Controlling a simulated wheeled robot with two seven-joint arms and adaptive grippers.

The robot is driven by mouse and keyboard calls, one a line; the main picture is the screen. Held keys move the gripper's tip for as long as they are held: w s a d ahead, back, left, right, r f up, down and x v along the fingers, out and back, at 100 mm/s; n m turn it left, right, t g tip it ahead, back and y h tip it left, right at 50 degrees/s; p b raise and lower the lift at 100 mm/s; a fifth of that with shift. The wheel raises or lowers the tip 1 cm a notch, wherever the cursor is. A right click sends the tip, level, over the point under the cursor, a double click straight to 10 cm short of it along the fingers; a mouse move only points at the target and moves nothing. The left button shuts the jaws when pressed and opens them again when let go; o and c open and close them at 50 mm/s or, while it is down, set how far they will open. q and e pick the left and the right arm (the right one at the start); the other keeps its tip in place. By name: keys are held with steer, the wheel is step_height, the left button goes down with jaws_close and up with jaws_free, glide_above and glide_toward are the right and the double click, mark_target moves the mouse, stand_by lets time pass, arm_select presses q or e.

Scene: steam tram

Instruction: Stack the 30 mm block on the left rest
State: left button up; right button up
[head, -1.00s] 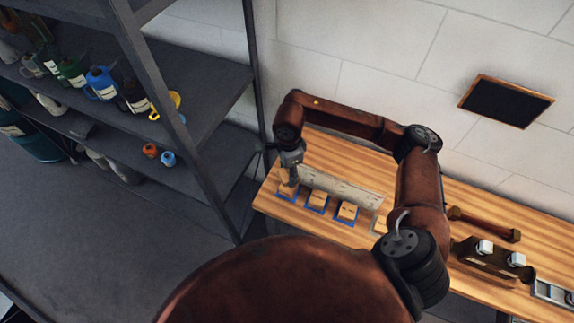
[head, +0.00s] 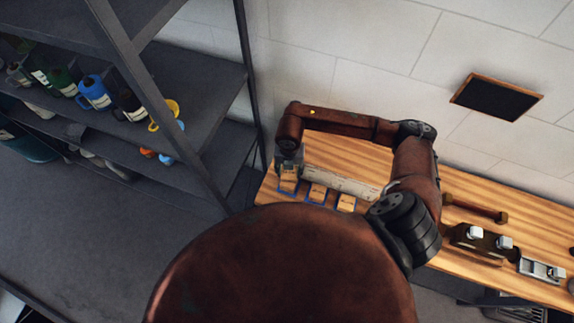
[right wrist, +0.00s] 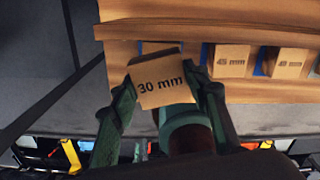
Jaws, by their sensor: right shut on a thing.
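The 30 mm block (right wrist: 160,80) is a tan wooden block with its label facing the camera in the right wrist view. My right gripper (right wrist: 165,95) is shut on it, one dark green finger at each side. In the head view the right gripper (head: 289,158) and the held block (head: 289,171) are over the leftmost blue-edged spot (head: 288,189) at the bench's left end. The held block largely hides that spot, so I cannot tell whether they touch. My left gripper is not in view.
Two more labelled blocks (head: 317,194) (head: 346,202) sit on blue-edged spots to the right. A pale strip (head: 340,180) stands behind them. A mallet-like tool (head: 475,208) lies farther right on the bench (head: 350,150). A metal shelf (head: 205,90) stands left.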

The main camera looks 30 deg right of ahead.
mark_target(289, 176)
steer(key=m, duration=0.3)
steer(key=shift+f+p, duration=0.3)
steer(key=shift+d+f+b, duration=0.1)
steer(key=shift+f+b, duration=0.35)
steer(key=shift+f, duration=0.2)
arm_select(q)
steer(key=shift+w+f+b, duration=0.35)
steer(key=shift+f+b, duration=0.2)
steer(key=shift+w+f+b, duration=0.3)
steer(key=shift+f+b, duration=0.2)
steer(key=shift+b, duration=0.05)
arm_select(e)
steer(key=shift+f, duration=1.5)
steer(key=o, duration=1.2)
steer(key=shift+o, duration=0.6)
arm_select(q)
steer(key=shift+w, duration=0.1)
arm_select(e)
steer(key=o, duration=0.6)
steer(key=shift+c, duration=0.2)
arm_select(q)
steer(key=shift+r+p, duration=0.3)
arm_select(e)
steer(key=shift+r, duration=0.45)
